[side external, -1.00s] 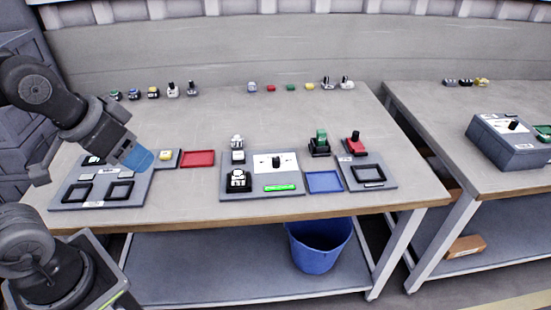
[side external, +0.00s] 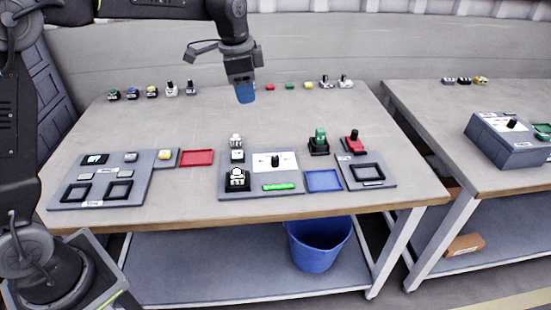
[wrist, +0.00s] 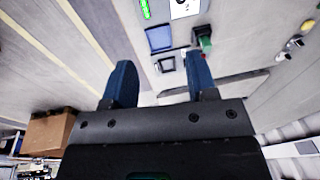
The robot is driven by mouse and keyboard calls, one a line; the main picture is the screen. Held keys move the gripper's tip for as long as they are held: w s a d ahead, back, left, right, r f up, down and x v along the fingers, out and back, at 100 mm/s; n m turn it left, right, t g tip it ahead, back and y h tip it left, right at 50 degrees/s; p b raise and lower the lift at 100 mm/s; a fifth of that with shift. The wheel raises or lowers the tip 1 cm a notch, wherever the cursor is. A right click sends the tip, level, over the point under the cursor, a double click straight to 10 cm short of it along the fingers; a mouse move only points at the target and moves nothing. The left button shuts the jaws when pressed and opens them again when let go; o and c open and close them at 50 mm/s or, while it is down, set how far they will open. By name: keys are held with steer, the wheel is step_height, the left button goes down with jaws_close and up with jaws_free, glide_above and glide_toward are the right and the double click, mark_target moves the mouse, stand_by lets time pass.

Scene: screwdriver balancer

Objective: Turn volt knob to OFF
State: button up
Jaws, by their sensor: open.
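A black knob (side external: 276,160) stands on a white dial plate (side external: 264,164) in the grey middle panel, above a lit green display (side external: 279,187). Its marks are too small to read. A second black knob (side external: 512,124) sits on a grey box (side external: 510,145) on the right table. I cannot tell from lettering which is the volt knob. My gripper (side external: 245,95) hangs above the table behind the middle panel, apart from both knobs. In the wrist view my gripper (wrist: 161,82) is open and empty. The white plate (wrist: 186,7) and green display (wrist: 145,9) show at the top edge there.
Beside the middle panel lie a blue tray (side external: 324,181), a green-topped part (side external: 319,139) and a red part (side external: 353,142). A red tray (side external: 197,158) lies left. Several small parts line the table's back. The tabletop between them and the panels is mostly clear.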

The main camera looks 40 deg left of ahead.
steer(key=w+f+m, duration=0.2)
steer(key=w+f, duration=0.4)
steer(key=m+g, duration=0.2)
steer(key=m, duration=0.1)
glide_toward(276, 157)
step_height(276, 157, down, 10)
steer(key=shift+s+f, duration=0.1)
steer(key=shift+f, duration=0.05)
steer(key=c, duration=0.9)
